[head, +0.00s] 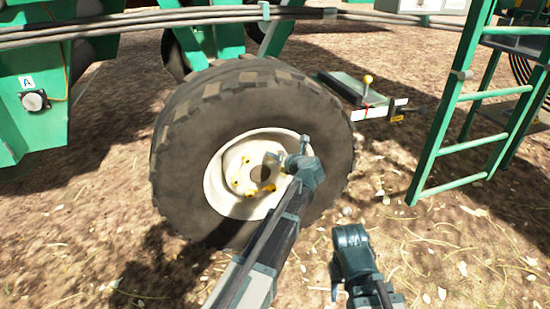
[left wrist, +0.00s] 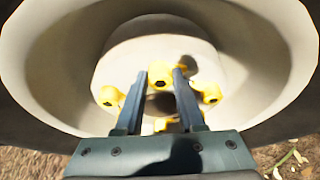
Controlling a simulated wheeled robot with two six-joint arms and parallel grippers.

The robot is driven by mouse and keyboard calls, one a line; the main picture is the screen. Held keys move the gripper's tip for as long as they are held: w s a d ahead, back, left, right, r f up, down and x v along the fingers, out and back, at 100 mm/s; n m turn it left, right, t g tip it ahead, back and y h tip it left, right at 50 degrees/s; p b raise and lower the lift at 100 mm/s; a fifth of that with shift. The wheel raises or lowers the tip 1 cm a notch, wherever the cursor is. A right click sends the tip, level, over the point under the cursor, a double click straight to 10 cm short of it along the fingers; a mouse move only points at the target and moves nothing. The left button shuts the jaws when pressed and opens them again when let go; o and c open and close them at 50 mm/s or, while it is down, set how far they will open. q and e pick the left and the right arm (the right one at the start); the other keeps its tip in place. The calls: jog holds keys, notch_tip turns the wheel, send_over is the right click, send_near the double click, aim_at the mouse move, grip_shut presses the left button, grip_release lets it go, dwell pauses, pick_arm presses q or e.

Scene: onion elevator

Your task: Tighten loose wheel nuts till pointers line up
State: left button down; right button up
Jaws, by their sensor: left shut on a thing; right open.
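The large tyred wheel (head: 178,150) stands upright with a cream rim (head: 213,187). Yellow pointers (head: 235,183) sit on nuts around its hub. My left gripper (head: 279,160) reaches in at the hub's right side. In the left wrist view its two fingers (left wrist: 158,80) are on either side of a yellow wheel nut pointer (left wrist: 160,71), shut on it. Other yellow pointers show at left (left wrist: 109,97) and right (left wrist: 208,93); one lower down is partly hidden by the fingers. Whether the pointers line up is not clear. My right gripper (head: 350,236) is open and empty, low at right, apart from the wheel.
A green ladder (head: 432,150) stands at the right. A green frame with a plate marked A (head: 27,82) is at the left. A yellow-knobbed lever (head: 368,79) stands behind the wheel on the right. Hoses run across the top. Straw-strewn ground (head: 95,240) is open at the left.

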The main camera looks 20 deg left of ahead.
pick_arm(q)
jog(key=shift+w+d+f+m+g+y+b, duration=0.1)
jog(key=shift+f+m+g+y+b, duration=0.1)
jog(key=shift+m+y+b, duration=0.8)
jog(key=shift+d+f+m+g+y+b, duration=0.15)
jog(key=shift+m+y+b, duration=0.4)
jog(key=shift+m, duration=0.85)
pick_arm(e)
jog(key=shift+f, duration=1.85)
pick_arm(q)
jog(key=shift+r, duration=0.1)
jog(key=c, duration=0.5)
grip_release()
